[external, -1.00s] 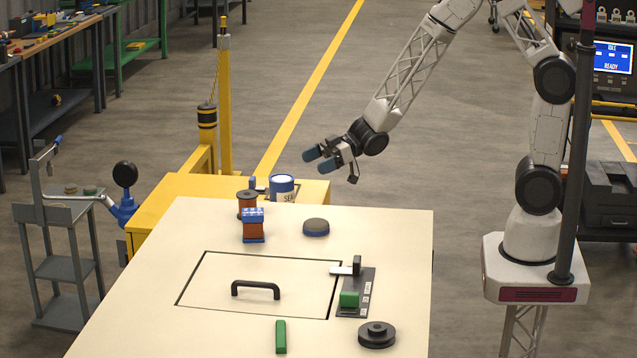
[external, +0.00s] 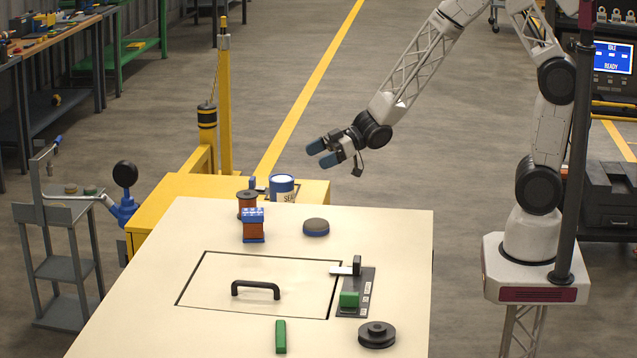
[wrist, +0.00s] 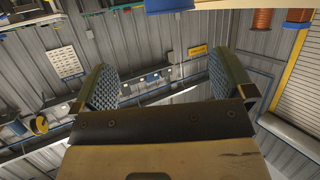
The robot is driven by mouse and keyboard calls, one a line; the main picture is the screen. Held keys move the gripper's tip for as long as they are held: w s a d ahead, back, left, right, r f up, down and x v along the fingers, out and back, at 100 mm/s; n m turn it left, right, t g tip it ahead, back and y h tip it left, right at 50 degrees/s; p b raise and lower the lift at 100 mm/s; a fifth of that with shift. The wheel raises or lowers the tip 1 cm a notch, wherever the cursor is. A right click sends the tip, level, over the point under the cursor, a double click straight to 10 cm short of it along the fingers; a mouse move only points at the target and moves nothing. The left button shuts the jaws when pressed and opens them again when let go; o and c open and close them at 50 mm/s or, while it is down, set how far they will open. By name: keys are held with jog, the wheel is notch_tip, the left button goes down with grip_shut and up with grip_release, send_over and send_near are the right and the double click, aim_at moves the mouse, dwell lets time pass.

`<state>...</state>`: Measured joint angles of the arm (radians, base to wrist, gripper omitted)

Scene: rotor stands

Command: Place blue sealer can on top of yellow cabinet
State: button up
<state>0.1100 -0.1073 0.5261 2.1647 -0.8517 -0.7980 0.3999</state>
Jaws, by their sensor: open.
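The blue sealer can (external: 283,187) has a blue top band and a white label with dark letters. It appears to stand upright on the yellow cabinet (external: 160,205), behind the cream worktop, which hides its lower part. My gripper (external: 324,153) is in the air above and to the right of the can, apart from it. In the wrist view my gripper (wrist: 174,85) is open with nothing between its two textured fingers. A blue thing is cut off at the top edge there; I cannot tell what it is.
The cream worktop (external: 400,235) carries a black-handled hatch, a blue-topped red-brown block (external: 253,225), a dark puck (external: 316,227), a green-switch panel (external: 350,298) and a black pulley (external: 377,335). A copper spool (external: 246,204) stands left of the can. A yellow post (external: 225,100) rises behind the cabinet.

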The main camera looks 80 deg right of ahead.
jog(key=s+d+r+m+g+h, duration=0.2)
jog(key=s+d+r+h, duration=0.15)
jog(key=s+r, duration=0.2)
jog(key=s+d+r+m+g+h, duration=0.1)
jog(key=s+d+r+m+h, duration=0.1)
jog(key=s+r+h, duration=0.4)
jog(key=s+a+r+m+g+y, duration=0.1)
jog(key=s+r+g, duration=0.1)
jog(key=s, duration=1)
jog(key=s+a+r+m+g+y, duration=0.1)
jog(key=s+g, duration=0.3)
jog(key=s, duration=0.9)
jog(key=shift+a+r+g+y, duration=0.3)
jog(key=shift+a+r+y, duration=0.1)
jog(key=shift+r, duration=0.1)
